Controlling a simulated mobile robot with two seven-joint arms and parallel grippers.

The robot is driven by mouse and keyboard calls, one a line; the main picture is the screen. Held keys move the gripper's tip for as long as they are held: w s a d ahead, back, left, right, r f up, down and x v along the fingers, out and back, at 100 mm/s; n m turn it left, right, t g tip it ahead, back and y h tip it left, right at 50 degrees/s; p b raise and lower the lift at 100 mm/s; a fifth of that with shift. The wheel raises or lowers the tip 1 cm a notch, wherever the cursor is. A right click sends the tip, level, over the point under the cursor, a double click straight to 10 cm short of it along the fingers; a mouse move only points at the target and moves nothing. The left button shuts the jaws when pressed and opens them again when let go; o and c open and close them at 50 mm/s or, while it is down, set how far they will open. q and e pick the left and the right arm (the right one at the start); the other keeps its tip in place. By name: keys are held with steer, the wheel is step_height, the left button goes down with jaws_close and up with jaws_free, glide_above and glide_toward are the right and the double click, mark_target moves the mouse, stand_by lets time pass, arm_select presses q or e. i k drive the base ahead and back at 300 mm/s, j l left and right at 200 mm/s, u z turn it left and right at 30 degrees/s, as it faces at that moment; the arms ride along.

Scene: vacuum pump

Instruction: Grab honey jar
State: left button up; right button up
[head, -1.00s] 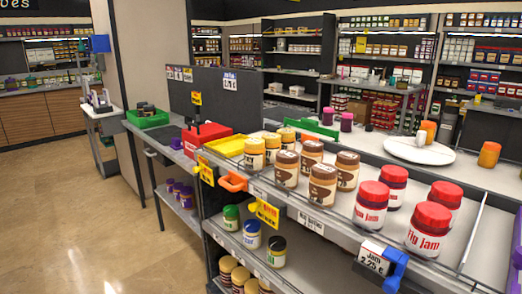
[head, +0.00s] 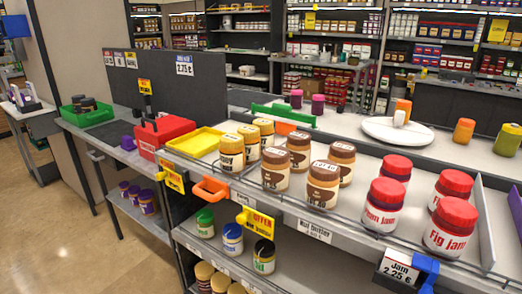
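No jar carries a label that I can read as honey. Several yellow-lidded jars (head: 230,156) stand on the top shelf beside a yellow tray, their labels too small to read. Brown jars with a tan band (head: 324,186) stand to their right. Neither of my grippers is in view.
Red-lidded fig jam jars (head: 450,229) fill the right of the shelf. A yellow tray (head: 194,143), red box (head: 163,131) and white round plate (head: 396,134) are nearby. An orange clip (head: 210,189) sticks out at the shelf front. Floor (head: 60,235) at left is clear.

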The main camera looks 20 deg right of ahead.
mark_target(233, 158)
steer(key=i+j+z, duration=0.25)
steer(key=z, duration=0.25)
steer(key=i+j+z, duration=0.15)
steer(key=j+z, duration=0.35)
steer(key=i+j+z, duration=0.15)
steer(key=j+z, duration=0.3)
steer(key=l, duration=0.1)
